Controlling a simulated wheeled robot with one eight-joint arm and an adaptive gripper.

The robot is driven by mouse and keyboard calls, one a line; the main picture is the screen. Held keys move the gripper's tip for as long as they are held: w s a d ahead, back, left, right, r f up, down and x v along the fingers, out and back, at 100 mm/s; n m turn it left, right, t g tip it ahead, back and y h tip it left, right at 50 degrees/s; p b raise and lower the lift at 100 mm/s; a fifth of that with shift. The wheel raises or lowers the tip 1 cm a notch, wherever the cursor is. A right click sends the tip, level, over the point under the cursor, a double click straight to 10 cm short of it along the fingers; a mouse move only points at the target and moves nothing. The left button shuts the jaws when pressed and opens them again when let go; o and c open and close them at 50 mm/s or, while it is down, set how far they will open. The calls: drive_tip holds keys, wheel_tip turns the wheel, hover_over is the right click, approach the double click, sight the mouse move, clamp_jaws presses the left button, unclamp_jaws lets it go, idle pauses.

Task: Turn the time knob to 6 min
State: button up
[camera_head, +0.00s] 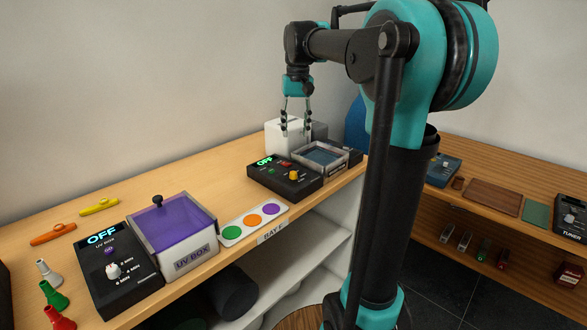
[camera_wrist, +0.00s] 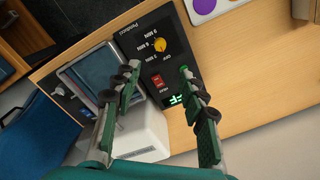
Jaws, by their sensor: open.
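A black control box (camera_head: 284,182) with a lit green OFF display stands on the wooden bench. It carries a yellow knob (camera_head: 293,175), which also shows in the wrist view (camera_wrist: 160,45) beside small white minute labels. One label seems to read 6 MIN; the knob's exact setting is too small to tell. A red switch (camera_wrist: 157,80) lies near the display. My gripper (camera_head: 296,130) is open and empty, pointing down above and behind this box. In the wrist view my fingertips (camera_wrist: 159,70) frame the switch area, with the knob just beyond them. Nothing is between them.
A black UV box controller (camera_head: 123,290) with a white knob (camera_head: 113,270) and minute marks stands at front left, next to a purple-lidded box (camera_head: 172,225). An open tray (camera_head: 320,157) and a white block (camera_head: 286,138) adjoin the black box. A dotted card (camera_head: 252,225) lies between.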

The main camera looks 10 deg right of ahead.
sight(293, 172)
drive_tip(key=f, duration=1.4)
drive_tip(key=shift+a+f, duration=0.25)
drive_tip(key=shift+a, duration=0.05)
clamp_jaws()
